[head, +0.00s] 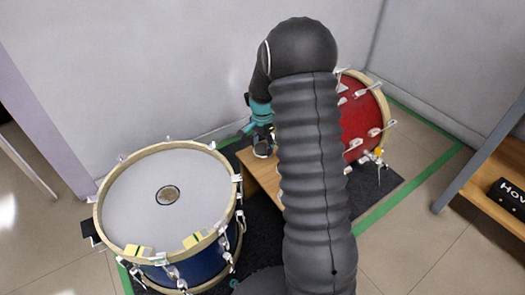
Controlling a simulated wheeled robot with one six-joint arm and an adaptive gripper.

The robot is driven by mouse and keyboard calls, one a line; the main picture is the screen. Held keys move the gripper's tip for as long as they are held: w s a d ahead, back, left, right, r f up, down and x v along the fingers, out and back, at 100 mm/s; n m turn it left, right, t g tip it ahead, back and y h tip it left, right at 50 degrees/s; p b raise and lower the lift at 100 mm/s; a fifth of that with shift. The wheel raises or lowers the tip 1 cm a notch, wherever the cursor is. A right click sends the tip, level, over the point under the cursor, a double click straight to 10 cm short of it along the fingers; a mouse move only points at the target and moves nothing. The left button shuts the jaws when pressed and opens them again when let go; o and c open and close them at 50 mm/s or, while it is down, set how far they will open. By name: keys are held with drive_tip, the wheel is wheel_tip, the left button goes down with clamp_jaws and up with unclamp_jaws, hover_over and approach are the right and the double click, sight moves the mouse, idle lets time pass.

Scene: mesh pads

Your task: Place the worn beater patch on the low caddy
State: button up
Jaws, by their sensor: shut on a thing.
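My gripper (262,140) is beyond my arm, left of the red drum, pointing down. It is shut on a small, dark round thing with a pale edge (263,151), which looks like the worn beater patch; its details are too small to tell. Just below it in the picture is a low wooden surface (256,172), apparently the low caddy. My arm hides its right part. I cannot tell whether the held thing touches the wood. Another dark round patch (167,195) lies on the white head of the blue drum.
The blue drum (170,215) stands at the left, with yellow-marked blocks (197,238) on its near rim. A red drum (362,118) stands behind my arm at the right. A wooden shelf (495,185) is at the far right. Grey walls close off the back.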

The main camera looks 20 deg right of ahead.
drive_tip(key=shift+f, duration=1.15)
drive_tip(key=shift+f, duration=0.15)
drive_tip(key=o, duration=1)
